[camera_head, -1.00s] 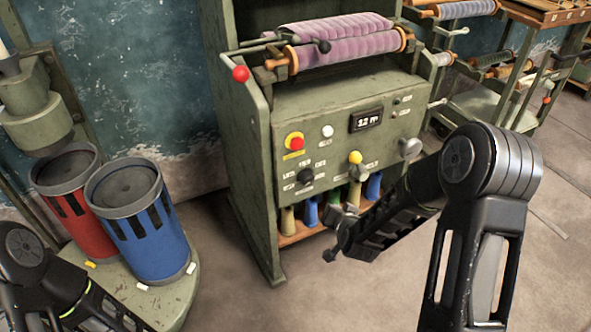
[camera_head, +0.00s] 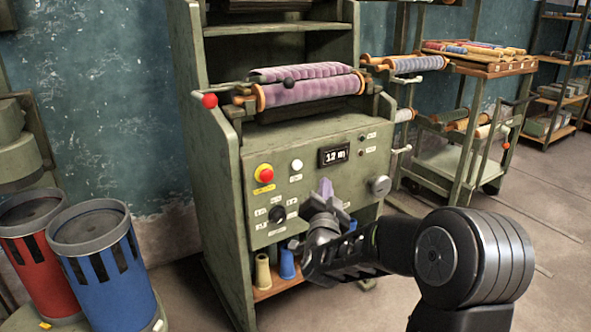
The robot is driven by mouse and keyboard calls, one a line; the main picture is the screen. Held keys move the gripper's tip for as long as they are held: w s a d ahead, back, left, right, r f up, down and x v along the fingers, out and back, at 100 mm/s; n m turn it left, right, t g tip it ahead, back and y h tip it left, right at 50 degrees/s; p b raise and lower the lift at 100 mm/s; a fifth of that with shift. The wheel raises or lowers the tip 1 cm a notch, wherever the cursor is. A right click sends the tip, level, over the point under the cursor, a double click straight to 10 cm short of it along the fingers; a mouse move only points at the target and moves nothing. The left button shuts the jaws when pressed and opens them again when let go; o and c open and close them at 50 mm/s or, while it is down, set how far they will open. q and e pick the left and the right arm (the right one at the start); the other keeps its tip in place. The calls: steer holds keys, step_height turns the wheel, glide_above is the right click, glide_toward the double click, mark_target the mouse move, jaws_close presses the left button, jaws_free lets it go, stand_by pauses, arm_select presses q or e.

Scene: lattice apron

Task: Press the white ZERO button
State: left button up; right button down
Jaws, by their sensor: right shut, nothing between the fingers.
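The white button (camera_head: 297,165) sits on the sloped front panel of the green machine (camera_head: 270,205), with a small label under it. My right gripper (camera_head: 326,190) is shut and empty, pointing up in front of the panel, below and to the right of the white button. It appears apart from the button. It hides part of the lower panel. My left gripper is out of view.
The red button (camera_head: 264,173), black selector knob (camera_head: 276,214), display (camera_head: 333,155) and grey knob (camera_head: 380,185) share the panel. A red-balled lever (camera_head: 209,100) stands at the machine's left. Blue (camera_head: 105,265) and red (camera_head: 40,255) drums stand at left.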

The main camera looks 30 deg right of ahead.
mark_target(297, 165)
steer(key=shift+w, duration=0.1)
steer(key=shift+w+d+p, duration=0.1)
steer(key=shift+w+p, duration=0.55)
steer(key=shift+w, duration=3.7)
steer(key=shift+w, duration=0.1)
steer(key=shift+w, duration=0.3)
